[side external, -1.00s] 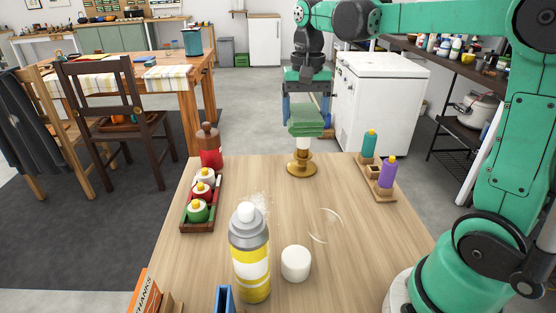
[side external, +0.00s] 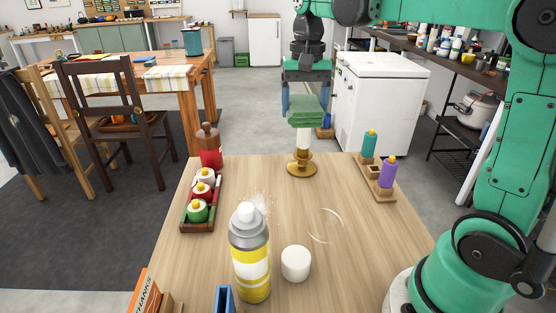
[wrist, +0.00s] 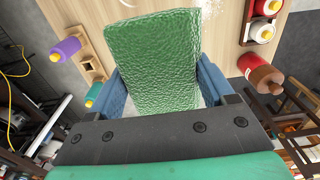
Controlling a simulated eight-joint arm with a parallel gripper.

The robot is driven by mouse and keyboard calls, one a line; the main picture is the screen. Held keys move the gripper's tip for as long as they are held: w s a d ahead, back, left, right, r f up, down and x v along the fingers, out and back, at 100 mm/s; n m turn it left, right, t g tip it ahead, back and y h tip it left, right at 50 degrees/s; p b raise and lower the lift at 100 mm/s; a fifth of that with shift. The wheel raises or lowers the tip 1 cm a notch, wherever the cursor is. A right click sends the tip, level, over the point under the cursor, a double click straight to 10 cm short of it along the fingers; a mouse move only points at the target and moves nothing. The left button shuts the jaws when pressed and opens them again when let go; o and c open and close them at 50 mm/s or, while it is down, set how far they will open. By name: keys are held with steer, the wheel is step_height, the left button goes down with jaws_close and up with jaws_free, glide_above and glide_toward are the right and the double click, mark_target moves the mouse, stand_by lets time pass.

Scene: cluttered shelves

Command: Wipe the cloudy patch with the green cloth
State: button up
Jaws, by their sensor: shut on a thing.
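The green cloth (side external: 305,112) is a thick folded pad, held between the blue fingers of my gripper (side external: 304,104). It hangs in the air over a gold stand (side external: 302,166) with a white upright part, at the table's far edge. In the wrist view the cloth (wrist: 152,60) fills the middle, between the fingers of my gripper (wrist: 163,88). A white speckled patch (side external: 262,201) lies on the table behind the spray can. A faint whitish ring mark (side external: 326,224) lies to its right. I cannot tell for sure which mark is the cloudy patch.
A yellow spray can (side external: 249,262) and a white cylinder (side external: 296,263) stand in front. A tray of bottles (side external: 200,203) and a red bottle (side external: 209,148) are at left. A wooden rack (side external: 376,181) with teal and purple bottles is at right. The table's middle is mostly clear.

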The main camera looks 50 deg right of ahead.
steer(key=w+a+f, duration=0.2)
steer(key=w+f, duration=0.4)
steer(key=f, duration=0.1)
glide_toward(256, 191)
steer(key=shift+s+a, duration=0.1)
steer(key=shift+f, duration=3)
steer(key=shift+f, duration=0.6)
steer(key=shift+s+a, duration=3.55)
steer(key=shift+a, duration=0.05)
steer(key=shift+w+d+f, duration=0.1)
steer(key=shift+w+d, duration=3.5)
steer(key=shift+d, duration=0.05)
steer(key=shift+a+r, duration=0.1)
steer(key=shift+r, duration=3.4)
